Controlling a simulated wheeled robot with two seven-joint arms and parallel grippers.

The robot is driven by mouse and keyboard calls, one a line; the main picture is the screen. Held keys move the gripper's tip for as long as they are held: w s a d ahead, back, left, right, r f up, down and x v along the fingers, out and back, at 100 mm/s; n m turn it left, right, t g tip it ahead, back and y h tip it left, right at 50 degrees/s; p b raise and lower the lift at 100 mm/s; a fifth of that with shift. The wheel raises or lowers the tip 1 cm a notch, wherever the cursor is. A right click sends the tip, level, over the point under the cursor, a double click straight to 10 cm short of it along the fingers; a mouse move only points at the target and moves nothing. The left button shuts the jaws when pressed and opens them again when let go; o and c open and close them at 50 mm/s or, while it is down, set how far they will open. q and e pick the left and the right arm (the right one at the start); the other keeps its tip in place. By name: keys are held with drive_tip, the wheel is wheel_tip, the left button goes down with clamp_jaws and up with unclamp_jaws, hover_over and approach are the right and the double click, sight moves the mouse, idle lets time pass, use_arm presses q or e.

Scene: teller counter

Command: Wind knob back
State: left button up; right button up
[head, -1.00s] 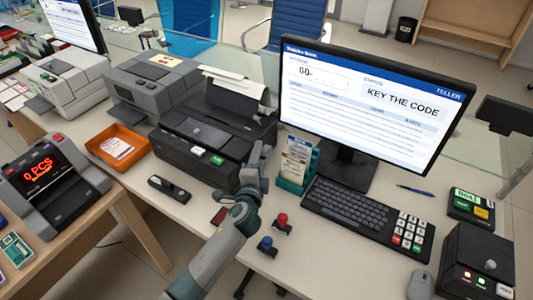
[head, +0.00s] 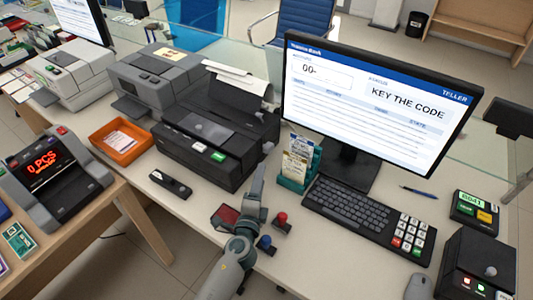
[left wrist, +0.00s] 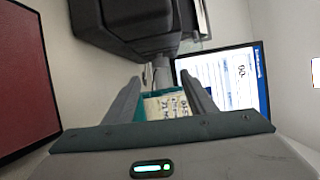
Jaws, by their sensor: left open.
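My left gripper (head: 264,160) reaches over the counter from the front, just off the right side of the black printer (head: 213,135). In the left wrist view its two fingers (left wrist: 164,95) are apart with nothing held between them; a teal holder with paper slips (left wrist: 167,106) shows beyond the gap. The dark printer body (left wrist: 125,25) hangs across the top of that view. A grey round knob (head: 490,270) sits on the black box (head: 478,262) at the right, away from the gripper. My right gripper is not in view.
Close by are a red-handled stamp (head: 282,217), a blue-handled stamp (head: 264,242), a dark red pad (head: 225,216), the teal slip holder (head: 298,163) and the monitor (head: 375,100). The keyboard (head: 350,207) lies right. Bare counter (head: 185,208) shows left of the pad.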

sight(267, 152)
use_arm(q)
drive_tip(key=x, duration=1.1)
drive_tip(key=shift+w+d+f+b, duration=0.1)
drive_tip(key=shift+w+b, duration=0.25)
drive_tip(key=shift+b, duration=0.05)
drive_tip(key=c, duration=1)
